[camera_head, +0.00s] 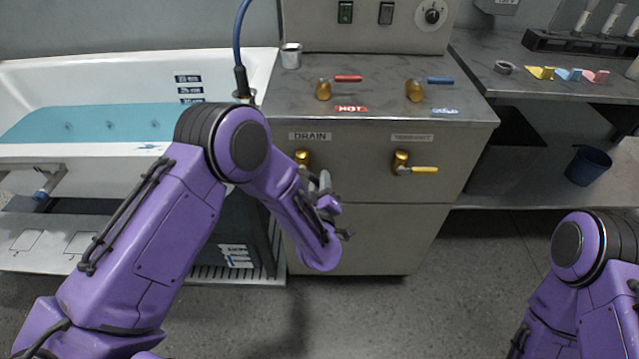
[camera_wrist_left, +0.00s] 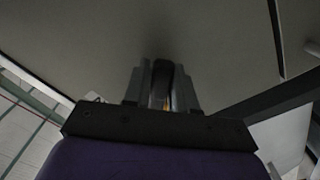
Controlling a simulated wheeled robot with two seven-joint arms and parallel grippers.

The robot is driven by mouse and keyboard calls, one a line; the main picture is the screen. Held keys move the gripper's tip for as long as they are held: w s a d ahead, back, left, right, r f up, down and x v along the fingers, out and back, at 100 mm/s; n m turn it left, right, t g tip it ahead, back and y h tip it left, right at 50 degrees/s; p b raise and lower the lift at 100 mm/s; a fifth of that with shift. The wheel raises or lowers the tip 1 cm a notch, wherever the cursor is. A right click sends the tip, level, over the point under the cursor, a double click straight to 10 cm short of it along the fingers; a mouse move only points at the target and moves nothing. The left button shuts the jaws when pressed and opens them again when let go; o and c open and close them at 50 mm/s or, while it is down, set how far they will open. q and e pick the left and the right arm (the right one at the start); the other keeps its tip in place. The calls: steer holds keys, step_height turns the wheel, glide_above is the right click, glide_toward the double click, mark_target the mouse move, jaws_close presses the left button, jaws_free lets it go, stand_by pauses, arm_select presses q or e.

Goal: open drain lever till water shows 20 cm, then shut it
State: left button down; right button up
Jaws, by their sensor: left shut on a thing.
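The brass drain valve (camera_head: 302,157) sits under the DRAIN label on the cabinet front. My left gripper (camera_head: 325,187) is at this valve, shut on its lever, which is mostly hidden by the jaws. In the left wrist view the jaws (camera_wrist_left: 165,88) are close together with a sliver of yellow between them. The lever's angle cannot be told. Blue water (camera_head: 90,122) stands in the white bathtub (camera_head: 120,62), its surface near the lowest visible depth label (camera_head: 190,100). My right gripper is out of view.
A second valve with a yellow lever (camera_head: 420,170) is right of the drain valve. Red hot (camera_head: 348,78) and blue cold (camera_head: 440,80) levers and a metal cup (camera_head: 291,56) are on the counter. A blue bin (camera_head: 588,166) stands on the lower shelf at right.

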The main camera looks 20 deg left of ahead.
arm_select(q)
steer(key=r+n, duration=0.1)
steer(key=n, duration=0.1)
steer(key=d+r+n, duration=0.1)
steer(key=n, duration=0.1)
steer(key=shift+w+d+n, duration=0.2)
steer(key=shift+n, duration=0.1)
steer(key=shift+w+d+r+n, duration=0.1)
steer(key=shift+r+n, duration=0.35)
steer(key=shift+n, duration=0.35)
steer(key=shift+s+d+r+n, duration=0.1)
steer(key=shift+r+n, duration=0.3)
steer(key=shift+n, duration=0.4)
steer(key=shift+w+d+r+n, duration=0.1)
steer(key=shift+r+n, duration=0.35)
steer(key=shift+n, duration=0.35)
steer(key=shift+r, duration=0.1)
steer(key=c, duration=1)
jaws_free()
steer(key=b+v, duration=0.1)
steer(key=v, duration=0.9)
steer(key=shift+s, duration=0.3)
steer(key=shift+d, duration=0.1)
